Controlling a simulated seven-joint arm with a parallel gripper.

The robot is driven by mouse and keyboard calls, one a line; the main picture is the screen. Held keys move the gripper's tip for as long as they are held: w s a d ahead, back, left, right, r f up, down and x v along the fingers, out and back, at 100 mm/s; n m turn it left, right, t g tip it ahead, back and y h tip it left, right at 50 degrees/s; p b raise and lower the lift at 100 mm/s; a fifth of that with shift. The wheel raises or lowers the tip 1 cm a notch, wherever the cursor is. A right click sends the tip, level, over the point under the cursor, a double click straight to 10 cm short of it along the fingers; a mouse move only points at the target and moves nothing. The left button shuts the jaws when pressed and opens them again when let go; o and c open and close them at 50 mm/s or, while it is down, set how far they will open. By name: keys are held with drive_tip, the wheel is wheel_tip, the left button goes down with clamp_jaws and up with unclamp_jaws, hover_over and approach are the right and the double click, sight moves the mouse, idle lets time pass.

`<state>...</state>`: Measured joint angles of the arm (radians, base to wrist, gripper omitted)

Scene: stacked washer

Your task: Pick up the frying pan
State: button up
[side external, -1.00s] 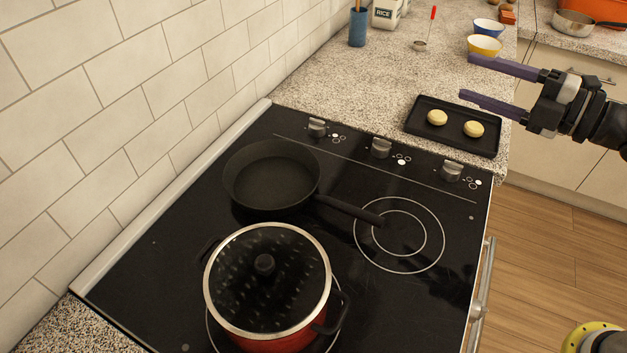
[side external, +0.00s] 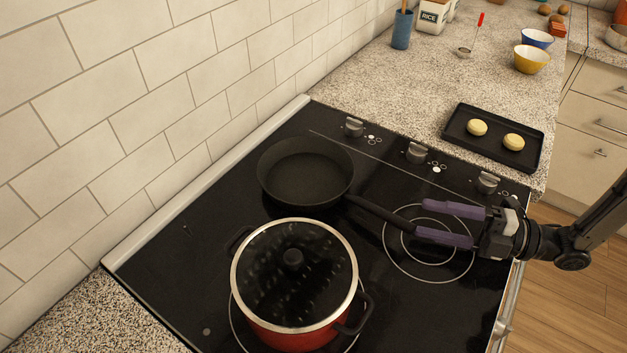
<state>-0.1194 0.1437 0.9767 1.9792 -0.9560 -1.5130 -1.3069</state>
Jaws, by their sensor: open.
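The black frying pan (side external: 306,172) sits on the far left part of the black cooktop. Its handle (side external: 378,212) points to the right and toward the front, over the edge of a ring marking. My gripper (side external: 434,219) is open, with two purple fingers pointing left. The fingertips are at the end of the handle, and the handle's tip appears to lie at or between them. I cannot tell whether the fingers touch it or how high they are above it.
A red pot (side external: 295,285) with a glass lid stands in front of the pan, close to it. A dark tray (side external: 492,140) with two pale round pieces lies on the counter behind the knobs (side external: 418,152). The tiled wall (side external: 150,110) bounds the left side.

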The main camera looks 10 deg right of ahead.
sight(385, 210)
drive_tip(key=x, duration=0.3)
drive_tip(key=shift+a, duration=0.1)
drive_tip(key=shift+s+x, duration=0.2)
drive_tip(key=shift+x, duration=2.55)
drive_tip(key=shift+a+f, duration=0.1)
drive_tip(key=shift+f, duration=0.05)
clamp_jaws()
